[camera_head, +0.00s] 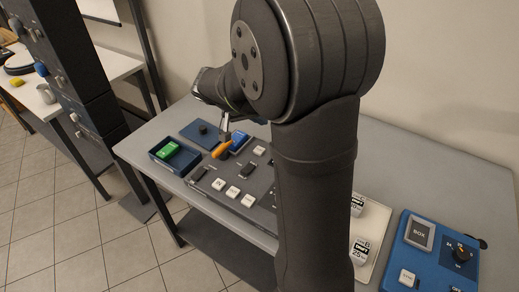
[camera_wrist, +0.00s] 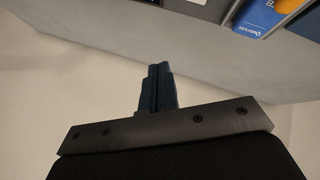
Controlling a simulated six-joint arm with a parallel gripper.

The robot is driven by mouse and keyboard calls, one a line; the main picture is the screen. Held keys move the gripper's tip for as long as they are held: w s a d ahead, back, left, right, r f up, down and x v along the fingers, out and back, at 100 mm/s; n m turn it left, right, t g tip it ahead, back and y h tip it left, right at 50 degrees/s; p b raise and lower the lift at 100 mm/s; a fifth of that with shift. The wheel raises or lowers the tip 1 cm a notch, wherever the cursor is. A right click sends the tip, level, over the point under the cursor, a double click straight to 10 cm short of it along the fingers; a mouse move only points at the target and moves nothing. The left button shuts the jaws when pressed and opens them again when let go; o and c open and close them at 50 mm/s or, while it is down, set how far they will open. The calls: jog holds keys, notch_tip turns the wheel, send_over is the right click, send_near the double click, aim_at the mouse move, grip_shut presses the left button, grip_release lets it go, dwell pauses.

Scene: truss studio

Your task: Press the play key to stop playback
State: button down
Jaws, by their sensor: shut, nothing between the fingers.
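A dark control panel (camera_head: 207,194) lies on the grey table, with several white keys on it. Three white keys (camera_head: 233,192) stand in a row near its front edge, and another white key (camera_head: 259,151) sits farther back. Their markings are too small to read, so I cannot tell which is the play key. My gripper (camera_head: 224,136) is above the far part of the panel, partly hidden by my arm, near an orange piece (camera_head: 221,150). In the wrist view my gripper (camera_wrist: 157,70) has its fingers together, with nothing between them. The panel's right part is hidden behind my arm.
A blue tray with a green item (camera_head: 167,149) and a blue plate with a dark knob (camera_head: 203,129) lie left and behind. A pale tray (camera_head: 375,225) and a blue box with a dial (camera_head: 432,250) are at right. A blue printed item (camera_wrist: 262,18) shows in the wrist view.

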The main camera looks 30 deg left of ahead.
jog(key=shift+s+a+f+n+t+y, duration=0.2)
jog(key=shift+s+a+n+t+y, duration=0.1)
jog(key=shift+a+n+t, duration=0.25)
jog(key=shift+d+f, duration=0.1)
jog(key=shift+f, duration=0.05)
jog(key=shift+f, duration=4.3)
jog(key=shift+f, duration=0.4)
jog(key=shift+f, duration=0.4)
jog(key=shift+r, duration=0.85)
